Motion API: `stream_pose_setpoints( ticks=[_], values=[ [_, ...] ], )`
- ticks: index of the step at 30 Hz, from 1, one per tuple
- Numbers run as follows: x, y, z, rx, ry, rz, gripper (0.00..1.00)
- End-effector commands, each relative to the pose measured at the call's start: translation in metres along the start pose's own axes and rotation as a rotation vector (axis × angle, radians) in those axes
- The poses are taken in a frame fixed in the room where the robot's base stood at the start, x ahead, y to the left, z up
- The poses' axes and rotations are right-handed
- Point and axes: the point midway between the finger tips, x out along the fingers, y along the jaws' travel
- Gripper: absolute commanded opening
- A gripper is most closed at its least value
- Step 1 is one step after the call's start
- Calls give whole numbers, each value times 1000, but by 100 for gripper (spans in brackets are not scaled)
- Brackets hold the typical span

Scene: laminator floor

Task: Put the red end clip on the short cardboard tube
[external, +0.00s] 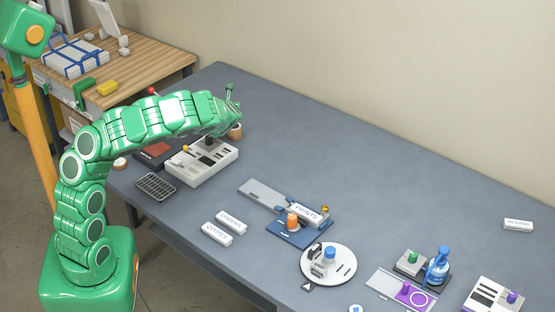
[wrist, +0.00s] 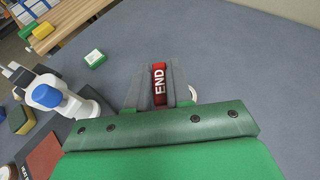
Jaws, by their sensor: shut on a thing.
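The red end clip (wrist: 159,88), with white "END" lettering, sits between the two grey fingers of my gripper (wrist: 158,78) in the wrist view. My gripper is shut on it, over the grey table. In the external view my gripper (external: 232,94) is at the far left part of the table, and the clip cannot be made out there. A small tan round thing (external: 235,131) stands just below my gripper and may be the short cardboard tube. In the wrist view a pale curved edge (wrist: 193,93) shows beside the right finger; I cannot tell what it is.
A white device (external: 203,162) stands under my arm, with a dark tray (external: 155,186) in front. Label blocks (external: 231,222), a blue fixture (external: 292,232) and a round white plate (external: 328,263) lie further right. The table's back right is mostly clear.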

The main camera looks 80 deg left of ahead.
Motion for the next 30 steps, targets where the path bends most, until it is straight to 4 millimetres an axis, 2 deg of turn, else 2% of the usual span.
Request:
stream_pose_setpoints(
  ticks=[6,12,23,30],
  values=[
    [22,-10,-17,0,5,0,0],
    [35,-18,-24,-1,0,0,0],
    [46,-23,-33,0,3,1,0],
    [58,-24,-58,-1,3,0,0]
  ],
)
